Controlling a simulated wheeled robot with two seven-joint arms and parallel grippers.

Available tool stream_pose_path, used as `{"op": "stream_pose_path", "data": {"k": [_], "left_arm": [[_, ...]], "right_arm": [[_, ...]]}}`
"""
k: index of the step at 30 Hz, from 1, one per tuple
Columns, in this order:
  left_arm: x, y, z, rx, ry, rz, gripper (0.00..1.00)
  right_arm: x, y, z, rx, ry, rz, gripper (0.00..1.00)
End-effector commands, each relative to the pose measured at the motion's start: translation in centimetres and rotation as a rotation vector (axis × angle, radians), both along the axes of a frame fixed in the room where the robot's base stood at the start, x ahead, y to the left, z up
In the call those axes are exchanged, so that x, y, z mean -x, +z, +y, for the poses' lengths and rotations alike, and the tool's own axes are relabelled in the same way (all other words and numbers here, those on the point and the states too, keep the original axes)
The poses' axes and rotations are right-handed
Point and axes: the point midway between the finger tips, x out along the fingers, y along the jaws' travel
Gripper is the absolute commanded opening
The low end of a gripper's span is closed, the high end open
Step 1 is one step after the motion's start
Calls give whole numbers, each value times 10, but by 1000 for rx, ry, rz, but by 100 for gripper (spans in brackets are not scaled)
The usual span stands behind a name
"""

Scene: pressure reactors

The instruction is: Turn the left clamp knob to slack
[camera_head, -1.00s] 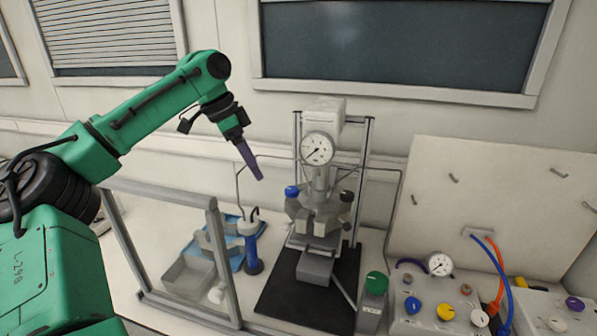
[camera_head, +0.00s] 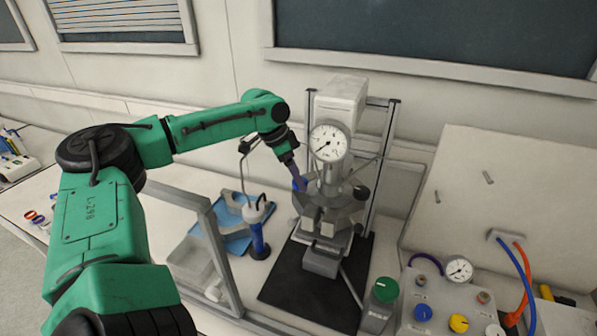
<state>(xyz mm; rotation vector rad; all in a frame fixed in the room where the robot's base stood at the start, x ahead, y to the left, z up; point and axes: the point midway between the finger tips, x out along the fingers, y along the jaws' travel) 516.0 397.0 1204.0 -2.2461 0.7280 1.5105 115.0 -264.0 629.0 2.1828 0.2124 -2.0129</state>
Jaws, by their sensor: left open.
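The pressure reactor (camera_head: 327,215) stands on a black mat between two metal posts, with a round gauge (camera_head: 328,142) on its front. The right clamp knob (camera_head: 361,192) is black. My right gripper is not in view.
A metal-framed clear screen (camera_head: 215,255) stands front left of the reactor. Behind it are a blue tray (camera_head: 232,240) and a blue-handled tool (camera_head: 257,238). A control box (camera_head: 435,305) with coloured knobs and a green knob (camera_head: 386,289) are at right.

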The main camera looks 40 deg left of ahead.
Motion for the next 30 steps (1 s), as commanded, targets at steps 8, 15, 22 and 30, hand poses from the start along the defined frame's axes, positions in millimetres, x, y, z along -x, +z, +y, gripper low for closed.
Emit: {"op": "stream_pose_path", "data": {"k": [8, 15, 22, 30], "left_arm": [[-4, -11, -3, 0, -1, -2, 84], [-4, -11, -3, 0, -1, -1, 23], [-3, -11, -3, 0, 1, 0, 0], [-3, -11, -3, 0, 61, 0, 0]], "right_arm": [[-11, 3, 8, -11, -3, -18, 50], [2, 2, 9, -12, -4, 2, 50], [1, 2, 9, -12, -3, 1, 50], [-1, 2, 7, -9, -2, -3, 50]]}}
